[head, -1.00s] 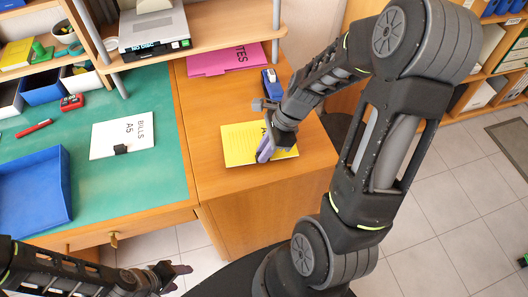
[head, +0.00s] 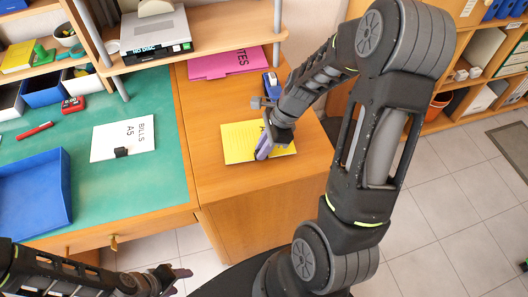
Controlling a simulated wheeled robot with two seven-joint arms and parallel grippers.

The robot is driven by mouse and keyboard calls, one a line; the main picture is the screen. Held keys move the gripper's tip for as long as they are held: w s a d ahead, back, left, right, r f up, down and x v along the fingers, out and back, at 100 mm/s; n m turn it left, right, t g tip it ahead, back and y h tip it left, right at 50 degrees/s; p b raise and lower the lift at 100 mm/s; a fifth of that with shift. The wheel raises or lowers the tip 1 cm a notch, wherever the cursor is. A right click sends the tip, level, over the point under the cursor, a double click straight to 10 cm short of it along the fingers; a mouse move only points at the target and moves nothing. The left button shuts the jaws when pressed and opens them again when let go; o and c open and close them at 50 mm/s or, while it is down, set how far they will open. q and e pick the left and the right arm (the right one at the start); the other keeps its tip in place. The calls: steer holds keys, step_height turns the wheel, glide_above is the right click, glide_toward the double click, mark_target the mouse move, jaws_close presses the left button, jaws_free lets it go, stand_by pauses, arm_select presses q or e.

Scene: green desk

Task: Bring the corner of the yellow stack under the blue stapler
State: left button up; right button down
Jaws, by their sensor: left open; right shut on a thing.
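The yellow stack (head: 238,143) lies flat on the wooden cabinet top, with a printed letter partly hidden by my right gripper. My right gripper (head: 263,151) is at the stack's right part, its fingers low against it, shut on the yellow stack. The blue stapler (head: 271,84) stands behind the stack, near the right edge of the wooden top, partly hidden by my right wrist. The stack and the stapler are apart. My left gripper (head: 183,280) is open and empty, low in front of the desk.
A pink folder (head: 225,63) lies behind the stack. White papers marked BILLS A5 (head: 105,142) with a black clip lie on the green desk, near a blue tray (head: 35,195), a red stapler-like item (head: 72,104) and a red pen (head: 35,131). Bare wood surrounds the stack.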

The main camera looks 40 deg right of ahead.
mark_target(256, 143)
steer(key=shift+w+d, duration=0.3)
steer(key=shift+w, duration=0.4)
steer(key=shift+w+d, duration=0.35)
steer(key=shift+w, duration=0.3)
steer(key=shift+w+d, duration=0.3)
steer(key=shift+w, duration=0.4)
steer(key=shift+f, duration=0.1)
steer(key=shift+p, duration=0.5)
steer(key=shift+f, duration=0.15)
steer(key=c, duration=1.3)
jaws_free()
steer(key=shift+o, duration=0.5)
steer(key=shift+o, duration=0.7)
